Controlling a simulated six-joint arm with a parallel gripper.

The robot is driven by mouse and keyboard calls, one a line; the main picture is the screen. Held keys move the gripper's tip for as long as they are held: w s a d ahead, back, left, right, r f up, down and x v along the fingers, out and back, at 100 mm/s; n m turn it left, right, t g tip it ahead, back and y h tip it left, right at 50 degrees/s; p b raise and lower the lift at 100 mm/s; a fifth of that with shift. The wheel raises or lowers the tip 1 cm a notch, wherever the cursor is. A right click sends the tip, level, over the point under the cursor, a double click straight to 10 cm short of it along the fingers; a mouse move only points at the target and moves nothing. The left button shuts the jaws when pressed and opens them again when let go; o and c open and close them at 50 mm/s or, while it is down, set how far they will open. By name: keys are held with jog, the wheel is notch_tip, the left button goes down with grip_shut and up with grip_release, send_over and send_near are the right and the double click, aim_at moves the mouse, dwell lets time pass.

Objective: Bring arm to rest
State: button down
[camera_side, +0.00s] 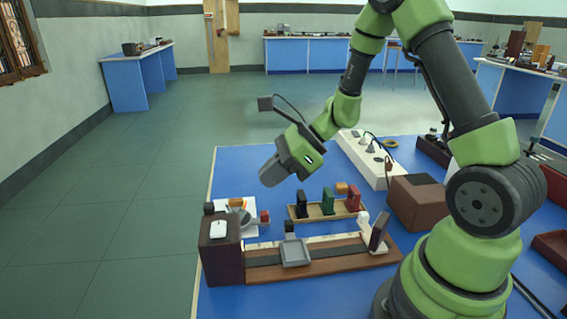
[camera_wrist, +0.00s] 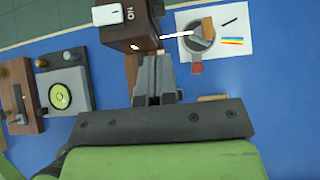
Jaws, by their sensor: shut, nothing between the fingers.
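My gripper (camera_side: 268,178) hangs in the air over the blue table (camera_side: 262,170), tilted down to the left in the side view. Its fingers are together with nothing between them. In the wrist view the shut fingers (camera_wrist: 155,75) point toward the dark brown box with a white switch (camera_wrist: 128,22). My gripper stands clear of the items on the table in the side view.
Below are the brown switch box (camera_side: 219,262), a wooden rail with a grey carriage (camera_side: 294,252), and a tray with black, green and red holders (camera_side: 327,203). A white power strip (camera_side: 372,158) and a brown box (camera_side: 418,203) stand to the right.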

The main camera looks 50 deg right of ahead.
jog(key=s+a+r+n+h, duration=0.2)
jog(key=s+r+n, duration=0.6)
jog(key=n, duration=0.3)
jog(key=s+a+r+n+h, duration=0.2)
jog(key=s+r+n, duration=0.6)
jog(key=n, duration=0.4)
jog(key=shift+s+a+h, duration=0.35)
jog(key=shift+s+h, duration=0.05)
jog(key=shift+s, duration=0.4)
